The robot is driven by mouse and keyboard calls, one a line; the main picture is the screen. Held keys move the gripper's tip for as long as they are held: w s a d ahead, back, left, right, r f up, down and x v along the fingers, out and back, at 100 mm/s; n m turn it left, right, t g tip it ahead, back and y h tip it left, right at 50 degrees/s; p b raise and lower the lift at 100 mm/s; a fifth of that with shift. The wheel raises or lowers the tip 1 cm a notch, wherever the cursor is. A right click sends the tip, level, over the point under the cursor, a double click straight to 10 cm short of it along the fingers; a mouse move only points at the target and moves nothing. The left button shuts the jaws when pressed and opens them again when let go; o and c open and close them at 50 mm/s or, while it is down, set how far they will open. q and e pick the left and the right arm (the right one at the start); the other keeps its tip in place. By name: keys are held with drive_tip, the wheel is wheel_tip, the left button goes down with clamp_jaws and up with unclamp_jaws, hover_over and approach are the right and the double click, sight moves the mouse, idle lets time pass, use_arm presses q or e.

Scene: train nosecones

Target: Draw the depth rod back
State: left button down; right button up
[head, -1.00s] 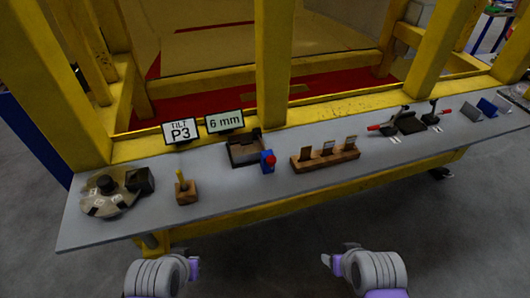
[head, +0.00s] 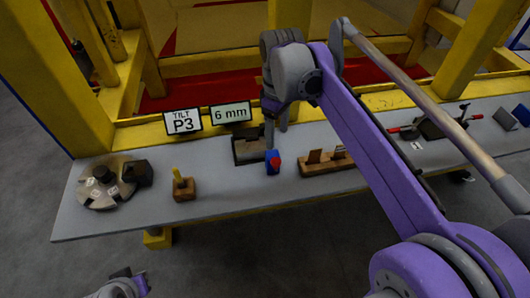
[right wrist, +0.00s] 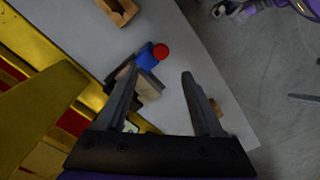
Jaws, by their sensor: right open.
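A dark box-shaped fixture (head: 248,150) stands on the grey bench, with a blue block (head: 272,167) and red knob (head: 275,161) at its right front corner. I cannot tell which part is the depth rod. In the right wrist view, the blue block (right wrist: 145,60), red knob (right wrist: 162,51) and fixture (right wrist: 148,90) show beyond and partly behind the left finger. My right gripper (head: 276,138) is open and empty, with its fingers pointing down over the fixture's right side; its fingers also show in the right wrist view (right wrist: 160,75). My left gripper (head: 122,286) is low at left, partly cut off.
A round dial (head: 103,183) and a wooden block with a yellow peg (head: 183,188) stand to the left. A slotted wooden block (head: 318,163) stands right of the fixture. Signs (head: 183,122) reading "TILT P3" and "6 mm" (head: 231,113) stand behind. Yellow posts rise behind the bench.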

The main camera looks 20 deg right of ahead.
sight(276, 161)
wheel_tip(276, 161, down, 10)
drive_tip(key=shift+s+f+b, duration=0.1)
drive_tip(key=shift+s+b, duration=0.05)
drive_tip(key=shift+b, duration=0.15)
clamp_jaws()
idle(0.3)
idle(1.1)
